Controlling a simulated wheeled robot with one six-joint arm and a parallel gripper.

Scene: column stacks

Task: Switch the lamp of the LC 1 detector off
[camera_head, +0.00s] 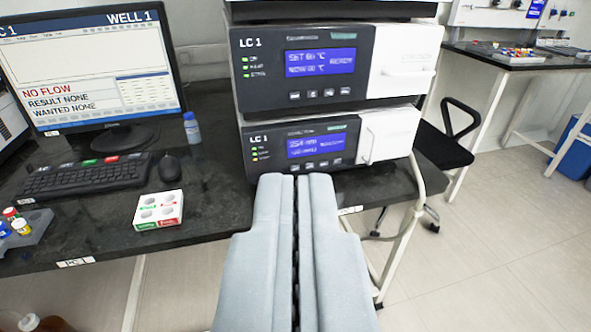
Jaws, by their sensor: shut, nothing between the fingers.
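The LC 1 stack stands on the dark bench. Its lower module (262,147), labelled LC 1, has a blue display (316,146) with text too blurred to read surely, though it seems to show a wavelength. A row of small buttons (322,164) sits under that display, and small indicator lights are at its left. The upper module (262,82), also labelled LC 1, shows a set and a current temperature and READY. My gripper (296,180) is shut and empty, with its tips in front of the lower module's bottom edge, below the buttons. Contact cannot be told.
Left on the bench are a monitor (90,65) reading NO FLOW, a keyboard (85,176), a mouse (170,167), a small bottle (192,129) and a white box with round wells (158,210). A black chair (445,150) stands right. Open floor lies at the lower right.

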